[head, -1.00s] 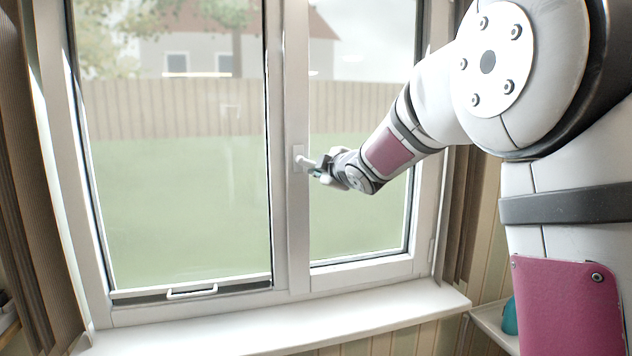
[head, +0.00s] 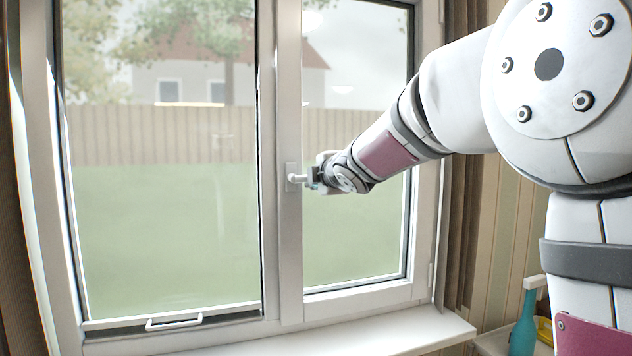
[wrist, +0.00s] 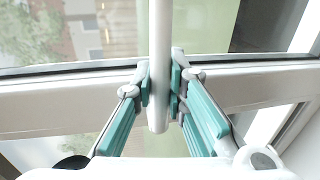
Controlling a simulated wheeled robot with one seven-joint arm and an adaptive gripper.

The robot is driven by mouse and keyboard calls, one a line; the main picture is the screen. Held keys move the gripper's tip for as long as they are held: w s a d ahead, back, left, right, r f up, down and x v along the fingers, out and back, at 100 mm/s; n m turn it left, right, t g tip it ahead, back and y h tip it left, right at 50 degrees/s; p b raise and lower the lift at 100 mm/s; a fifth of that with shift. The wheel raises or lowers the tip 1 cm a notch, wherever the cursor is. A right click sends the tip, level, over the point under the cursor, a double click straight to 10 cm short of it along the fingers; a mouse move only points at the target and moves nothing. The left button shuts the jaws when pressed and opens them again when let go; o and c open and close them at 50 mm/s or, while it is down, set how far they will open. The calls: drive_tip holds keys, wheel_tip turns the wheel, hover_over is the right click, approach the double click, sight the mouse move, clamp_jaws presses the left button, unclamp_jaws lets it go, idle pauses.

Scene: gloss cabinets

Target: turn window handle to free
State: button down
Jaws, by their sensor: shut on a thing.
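The white window handle (head: 298,178) sits on the upright bar between the two panes in the head view. Its lever points right, about level. My gripper (head: 315,180) reaches it from the right, around the lever's free end, and partly hides it. In the wrist view, the lever (wrist: 159,50) is a white bar between the teal finger pads of my gripper (wrist: 159,88). The pads are closed on it from both sides, and its rounded tip sticks out past them. The window sash (head: 290,255) looks shut in its frame.
A white sill (head: 390,335) runs below the window. A small white pull handle (head: 174,322) is at the bottom of the left pane. Curtains (head: 462,150) hang at the right side. A teal bottle (head: 523,325) stands at the lower right. The space before the left pane is clear.

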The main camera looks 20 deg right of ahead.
drive_tip(key=c, duration=1.6)
unclamp_jaws()
drive_tip(key=s, duration=0.4)
drive_tip(key=s+r, duration=0.1)
drive_tip(key=s, duration=0.3)
drive_tip(key=s+r, duration=0.1)
drive_tip(key=s, duration=0.2)
drive_tip(key=shift+s+r, duration=0.2)
drive_tip(key=shift+s, duration=0.2)
